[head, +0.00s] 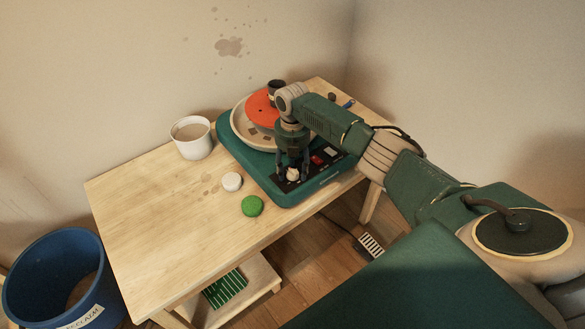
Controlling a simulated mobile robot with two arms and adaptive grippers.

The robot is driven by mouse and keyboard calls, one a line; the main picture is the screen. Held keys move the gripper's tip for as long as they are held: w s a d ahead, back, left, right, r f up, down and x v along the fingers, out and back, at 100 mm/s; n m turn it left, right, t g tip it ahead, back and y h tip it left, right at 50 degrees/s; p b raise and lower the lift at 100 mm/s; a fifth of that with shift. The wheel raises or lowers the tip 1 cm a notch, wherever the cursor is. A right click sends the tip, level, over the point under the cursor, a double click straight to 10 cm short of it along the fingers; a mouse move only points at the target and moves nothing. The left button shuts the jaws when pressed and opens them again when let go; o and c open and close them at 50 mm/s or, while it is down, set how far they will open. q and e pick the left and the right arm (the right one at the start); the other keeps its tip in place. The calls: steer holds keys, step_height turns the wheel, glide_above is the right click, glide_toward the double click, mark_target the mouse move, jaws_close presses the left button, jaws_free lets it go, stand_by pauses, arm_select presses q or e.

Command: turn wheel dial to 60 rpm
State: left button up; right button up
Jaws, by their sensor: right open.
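The pottery wheel (258,172) is a green unit on the wooden table, with an orange-red disc (260,107) in a pale splash pan (241,128). Its dark control panel at the front carries a cream dial (293,174), a red switch (317,160) and a light display (331,151). My right gripper (292,176) points down over the panel with its open fingers on either side of the dial. I cannot tell whether the fingers touch the dial. The dial's markings and the display's reading are too small to read. My left gripper is not in view.
A white cup (193,139) stands left of the wheel. A white round piece (232,182) and a green round piece (252,206) lie in front of it. A blue bucket (60,265) stands at lower left. A foot pedal (370,245) is on the floor. The table's left part is clear.

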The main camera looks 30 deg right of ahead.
steer(key=shift+f, duration=0.15)
steer(key=shift+c, duration=0.7)
steer(key=c, duration=1)
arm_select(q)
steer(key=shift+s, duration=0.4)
